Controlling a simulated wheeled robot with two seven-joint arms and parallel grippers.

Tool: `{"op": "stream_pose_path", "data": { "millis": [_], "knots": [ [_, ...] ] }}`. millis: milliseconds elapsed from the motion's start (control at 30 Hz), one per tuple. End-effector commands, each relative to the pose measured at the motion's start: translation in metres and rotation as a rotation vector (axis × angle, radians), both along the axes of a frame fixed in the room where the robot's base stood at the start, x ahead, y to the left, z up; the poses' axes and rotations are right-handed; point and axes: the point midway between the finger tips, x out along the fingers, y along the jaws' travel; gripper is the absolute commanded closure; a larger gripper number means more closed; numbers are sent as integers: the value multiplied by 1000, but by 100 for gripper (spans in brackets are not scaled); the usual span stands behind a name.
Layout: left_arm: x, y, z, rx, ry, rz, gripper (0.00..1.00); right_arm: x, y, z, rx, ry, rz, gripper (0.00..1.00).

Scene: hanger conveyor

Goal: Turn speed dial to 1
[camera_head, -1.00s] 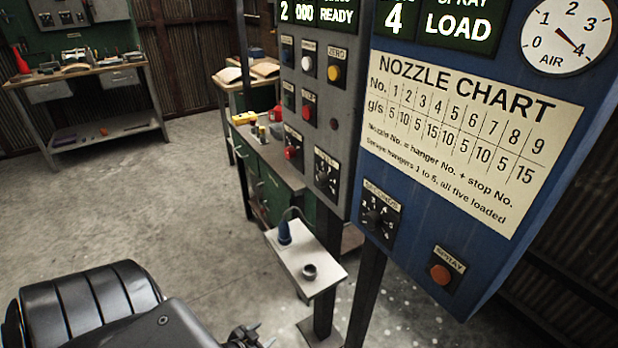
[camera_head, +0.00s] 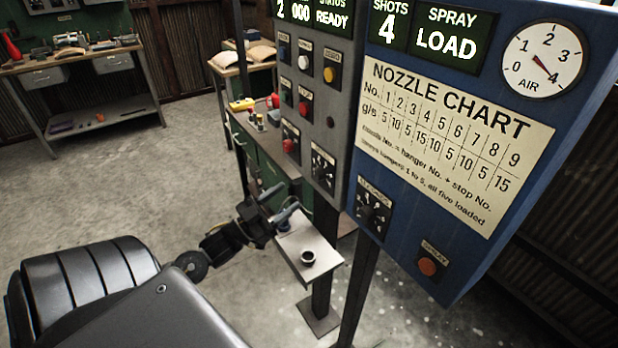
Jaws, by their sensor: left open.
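The speed dial appears to be the black rotary dial (camera_head: 322,170) low on the grey control panel (camera_head: 342,120). Its label and pointer are too small to read. My left gripper (camera_head: 281,204) is open and empty. In the picture it lies below and left of that dial, apart from it, over the small shelf. My right gripper is not in view.
A small shelf (camera_head: 318,262) below holds a dark cup (camera_head: 308,257). A green cabinet (camera_head: 270,170) stands behind.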

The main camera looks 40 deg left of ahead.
Motion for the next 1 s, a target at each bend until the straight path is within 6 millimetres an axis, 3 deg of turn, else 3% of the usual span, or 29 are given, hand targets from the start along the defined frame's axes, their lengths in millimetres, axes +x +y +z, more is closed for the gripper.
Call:
{"op": "stream_pose_path", "data": {
  "millis": [200, 433, 867, 1000],
  "knots": [
    [38, -12, 21, -1, -3, 0, 47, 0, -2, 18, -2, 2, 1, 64],
    [65, -21, 30, 0, 0, 1, 47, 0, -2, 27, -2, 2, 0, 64],
    [73, -24, 31, 0, 2, 0, 47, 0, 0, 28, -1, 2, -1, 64],
    [73, -24, 31, 0, 2, 0, 65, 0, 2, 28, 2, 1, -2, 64]
  ]
}}
